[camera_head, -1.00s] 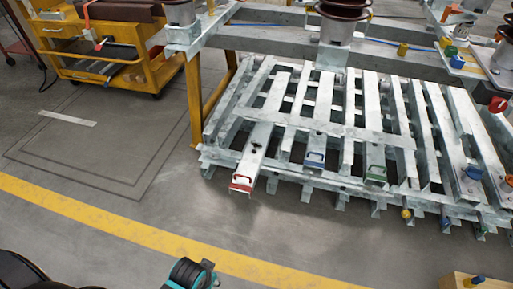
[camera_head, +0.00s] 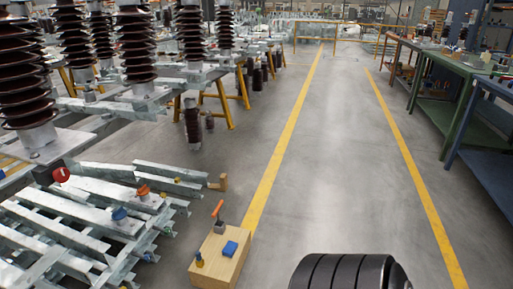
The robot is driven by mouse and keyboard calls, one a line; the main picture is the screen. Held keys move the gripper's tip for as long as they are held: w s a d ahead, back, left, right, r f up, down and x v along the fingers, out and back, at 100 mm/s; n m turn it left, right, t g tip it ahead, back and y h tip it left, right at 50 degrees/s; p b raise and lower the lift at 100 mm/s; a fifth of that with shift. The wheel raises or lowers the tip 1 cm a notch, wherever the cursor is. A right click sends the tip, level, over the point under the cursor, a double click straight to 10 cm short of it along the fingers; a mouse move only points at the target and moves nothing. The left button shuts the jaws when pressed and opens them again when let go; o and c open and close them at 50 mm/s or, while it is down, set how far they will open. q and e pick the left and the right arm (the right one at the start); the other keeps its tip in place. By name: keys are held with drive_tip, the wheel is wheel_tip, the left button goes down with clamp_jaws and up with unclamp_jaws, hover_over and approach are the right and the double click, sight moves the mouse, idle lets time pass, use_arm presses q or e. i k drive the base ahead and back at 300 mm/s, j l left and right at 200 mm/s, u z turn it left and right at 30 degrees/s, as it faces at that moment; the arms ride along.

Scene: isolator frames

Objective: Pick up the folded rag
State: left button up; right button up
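A small flat blue item (camera_head: 230,249) lies on top of a low wooden box (camera_head: 222,268) at the bottom centre-left. It looks like a folded rag, but it is too small to be certain. An orange-handled tool (camera_head: 218,213) stands at the back of the same box top, and a small brass and blue piece (camera_head: 199,260) stands at its left edge. Neither of my grippers shows in the head view.
Galvanized steel frames (camera_head: 90,215) lie stacked left of the box. Brown ribbed insulators (camera_head: 134,45) stand behind them. A clear grey aisle between yellow lines (camera_head: 288,130) runs ahead; a green workbench (camera_head: 440,105) and a blue one (camera_head: 480,160) line its right side.

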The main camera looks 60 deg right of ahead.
sight(231, 247)
drive_tip(key=z, duration=1.75)
drive_tip(key=i, duration=0.2)
